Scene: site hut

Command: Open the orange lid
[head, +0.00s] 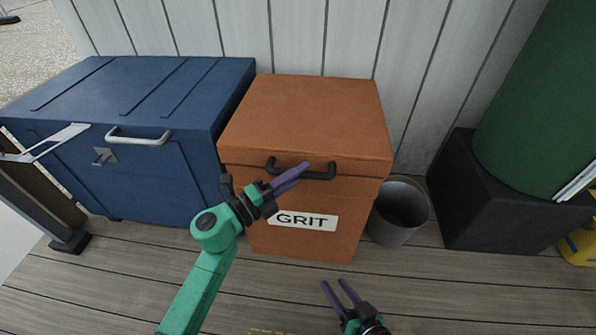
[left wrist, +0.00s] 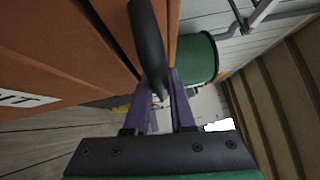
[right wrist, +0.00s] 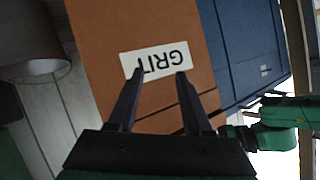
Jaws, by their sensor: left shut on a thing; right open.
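The orange lid (head: 310,112) sits closed on the orange grit bin (head: 345,215), which carries a white GRIT label (head: 303,221). A black bar handle (head: 318,175) is on the lid's front edge. My left gripper (head: 304,168) is at the handle, its purple fingers shut on it. In the left wrist view the black handle (left wrist: 147,40) runs between the fingers (left wrist: 163,85). My right gripper (head: 333,286) is open and empty, low in front of the bin. In the right wrist view its fingers (right wrist: 158,80) point at the bin front and the label (right wrist: 157,60).
A blue chest (head: 160,80) with a grey handle stands left of the bin. A grey bucket (head: 400,210) stands close at the bin's right. A green barrel (head: 535,100) rests on a black block (head: 470,220) further right. A ribbed wall (head: 330,40) is behind. The floor in front is clear.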

